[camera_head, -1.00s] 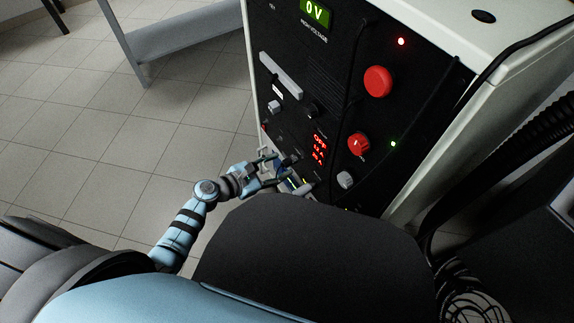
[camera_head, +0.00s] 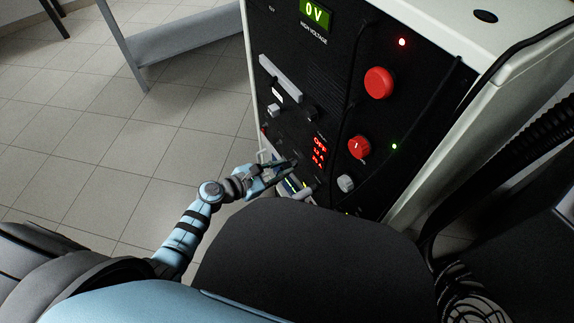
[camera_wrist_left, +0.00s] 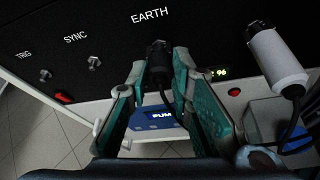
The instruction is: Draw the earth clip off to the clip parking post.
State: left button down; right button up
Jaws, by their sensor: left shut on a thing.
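The earth clip (camera_wrist_left: 158,66) is a dark, slim cylindrical piece in the left wrist view, under the word EARTH on the black panel. My left gripper (camera_wrist_left: 155,85) is shut on it, with one teal finger on each side. I cannot tell whether its far end touches the panel. In the head view my left gripper (camera_head: 279,168) is at the lower left of the cabinet front, and the clip is too small to make out. I cannot pick out the clip parking post for certain. My right gripper is not in view.
A cabinet panel (camera_head: 330,110) carries red knobs, lit readouts and a 0 V display. In the left wrist view a pale cylinder (camera_wrist_left: 275,62) with a black cable stands close on the right, and a blue box (camera_wrist_left: 157,118) sits below.

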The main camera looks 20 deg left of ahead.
pick_arm(q)
jog(key=s+a, duration=0.3)
jog(key=s, duration=0.1)
jog(key=shift+s+a, duration=0.35)
jog(key=shift+a, duration=0.05)
jog(key=s+a+b, duration=0.3)
jog(key=s+a, duration=0.4)
jog(key=s, duration=0.2)
jog(key=shift+a, duration=0.35)
